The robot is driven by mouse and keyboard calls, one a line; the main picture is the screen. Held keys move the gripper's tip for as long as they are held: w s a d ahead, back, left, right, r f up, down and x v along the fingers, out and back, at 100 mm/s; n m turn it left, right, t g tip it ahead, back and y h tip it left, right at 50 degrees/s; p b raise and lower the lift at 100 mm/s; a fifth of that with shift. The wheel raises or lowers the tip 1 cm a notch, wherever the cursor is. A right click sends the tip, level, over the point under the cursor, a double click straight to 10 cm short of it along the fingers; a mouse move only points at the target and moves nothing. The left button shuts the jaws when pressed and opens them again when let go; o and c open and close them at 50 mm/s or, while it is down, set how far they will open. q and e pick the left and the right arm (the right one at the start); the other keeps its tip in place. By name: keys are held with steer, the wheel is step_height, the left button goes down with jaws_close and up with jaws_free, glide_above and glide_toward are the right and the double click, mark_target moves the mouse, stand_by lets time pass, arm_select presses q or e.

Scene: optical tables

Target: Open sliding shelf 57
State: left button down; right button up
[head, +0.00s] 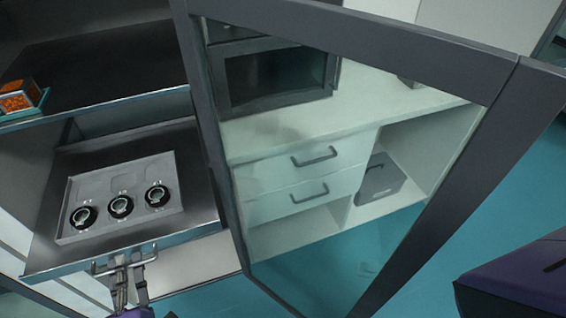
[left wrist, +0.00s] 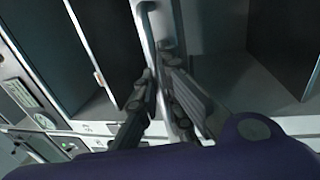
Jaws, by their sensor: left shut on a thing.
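The sliding shelf (head: 195,208) is a dark metal shelf at the lower left of the head view. It stands out from the cabinet, below a fixed upper shelf. A grey tray (head: 120,178) with three round black-rimmed pieces rests on it. The bar handle (head: 104,270) is on its front edge, and a handle end also shows at the top of the left wrist view (left wrist: 146,10). My left gripper (head: 127,262) is shut on the handle from the front. Its two dark fingers also show in the left wrist view (left wrist: 158,80). My right gripper is out of view.
A dark-framed glass door (head: 205,110) stands open just right of the shelf. An orange item in a blue holder (head: 22,98) sits on the upper shelf (head: 110,104). Behind the glass are a white counter with drawers (head: 300,172) and blue floor (head: 320,262).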

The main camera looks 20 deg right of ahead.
arm_select(q)
steer(key=s, duration=1.4)
steer(key=shift+a, duration=0.2)
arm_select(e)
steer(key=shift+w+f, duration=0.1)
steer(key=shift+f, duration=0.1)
arm_select(q)
steer(key=c, duration=2.2)
jaws_free()
